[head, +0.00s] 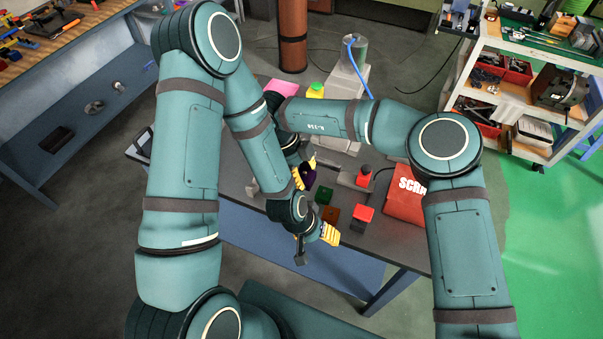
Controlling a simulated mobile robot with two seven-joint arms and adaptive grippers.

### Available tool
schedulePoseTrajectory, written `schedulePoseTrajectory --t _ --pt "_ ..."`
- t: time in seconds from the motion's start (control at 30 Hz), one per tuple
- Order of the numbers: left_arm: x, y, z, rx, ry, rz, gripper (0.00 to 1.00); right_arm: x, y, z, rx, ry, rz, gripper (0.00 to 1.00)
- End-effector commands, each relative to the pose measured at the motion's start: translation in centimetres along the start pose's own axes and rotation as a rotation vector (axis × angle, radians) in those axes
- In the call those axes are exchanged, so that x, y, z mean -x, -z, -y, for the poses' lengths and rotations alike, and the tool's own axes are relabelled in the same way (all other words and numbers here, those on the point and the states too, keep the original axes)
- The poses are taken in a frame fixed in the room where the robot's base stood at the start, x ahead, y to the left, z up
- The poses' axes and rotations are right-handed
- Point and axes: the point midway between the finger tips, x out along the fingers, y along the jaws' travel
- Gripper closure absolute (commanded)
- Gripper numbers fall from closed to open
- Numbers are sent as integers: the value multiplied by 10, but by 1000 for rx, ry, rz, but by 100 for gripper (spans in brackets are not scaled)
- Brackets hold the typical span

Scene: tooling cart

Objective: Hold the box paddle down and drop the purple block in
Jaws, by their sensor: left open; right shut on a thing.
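The purple block (309,174) is small and dark, and shows between the yellow fingertips of my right gripper (304,170). That gripper is shut on it over the middle of the cart top, partly hidden by my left arm. My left gripper (328,234) is open at the cart's front edge, below and left of a red block (363,213); I see nothing held in it. I cannot make out the box or its paddle for certain; my arms cover much of the cart top.
Dark green (324,195) and brown (330,214) blocks lie close above my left gripper. A grey fixture with a red top (364,176) stands to the right, beside a red scrap bag (405,197). A yellow-green block (315,90) and pink piece (282,87) are at the back.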

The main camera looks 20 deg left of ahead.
Motion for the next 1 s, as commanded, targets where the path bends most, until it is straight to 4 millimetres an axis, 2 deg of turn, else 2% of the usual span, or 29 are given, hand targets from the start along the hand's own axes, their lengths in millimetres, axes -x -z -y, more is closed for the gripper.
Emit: schedulePoseTrajectory --t 0.17,1.0 --pt "0 0 0 0 0 0 39 -8 21 2 -2 1 -1 96" --pt "0 0 0 0 0 0 39 -86 192 12 5 5 -2 96"
